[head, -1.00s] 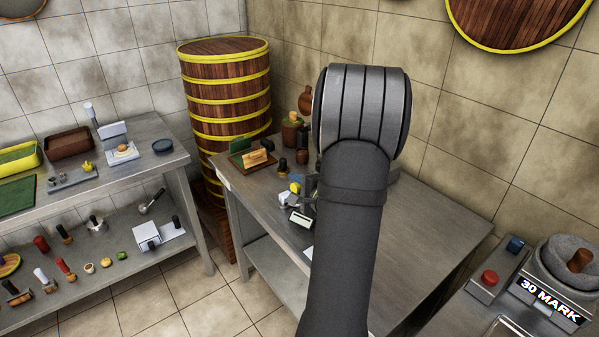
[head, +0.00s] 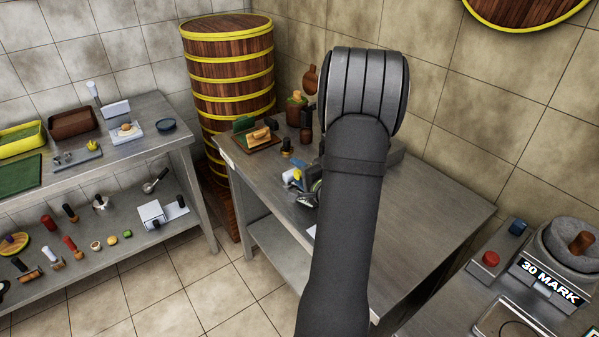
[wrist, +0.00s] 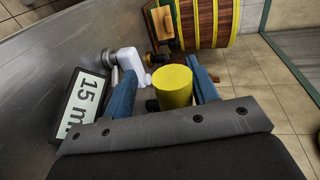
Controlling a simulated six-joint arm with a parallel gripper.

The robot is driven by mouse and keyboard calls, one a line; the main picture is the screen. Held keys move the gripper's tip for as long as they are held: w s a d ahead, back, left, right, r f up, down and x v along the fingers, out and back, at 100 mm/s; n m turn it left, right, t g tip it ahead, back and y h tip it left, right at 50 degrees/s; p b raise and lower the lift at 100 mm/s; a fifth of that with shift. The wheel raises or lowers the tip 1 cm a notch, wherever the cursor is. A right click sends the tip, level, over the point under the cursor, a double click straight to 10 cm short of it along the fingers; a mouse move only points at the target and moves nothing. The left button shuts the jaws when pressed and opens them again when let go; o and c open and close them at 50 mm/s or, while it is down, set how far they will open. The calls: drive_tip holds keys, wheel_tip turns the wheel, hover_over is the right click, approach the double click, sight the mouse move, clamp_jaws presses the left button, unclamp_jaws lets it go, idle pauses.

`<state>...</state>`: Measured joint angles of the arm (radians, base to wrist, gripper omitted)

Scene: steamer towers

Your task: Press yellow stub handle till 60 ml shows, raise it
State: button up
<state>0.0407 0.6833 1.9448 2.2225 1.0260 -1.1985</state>
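The yellow stub handle (wrist: 173,86) stands between the two blue fingers of my gripper (wrist: 160,65) in the wrist view. The fingers are spread, with a clear gap on the left side of the handle and the right finger close beside it. A display (wrist: 84,102) left of the fingers reads 15 and part of the unit. A white and grey fitting (wrist: 127,62) sits beyond the left finger.
The device is on a steel table (head: 420,215); its right side is bare. A wooden tray (head: 256,139) and dark bottles stand behind it. A tall banded steamer tower (head: 232,70) rises at the back left. A shelf (head: 100,170) with tools stands left.

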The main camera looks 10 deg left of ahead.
drive_tip(key=shift+s+a+f, duration=0.1)
drive_tip(key=shift+f, duration=0.1)
idle(0.3)
drive_tip(key=v, duration=1.7)
drive_tip(key=shift+r, duration=0.2)
drive_tip(key=x, duration=1.1)
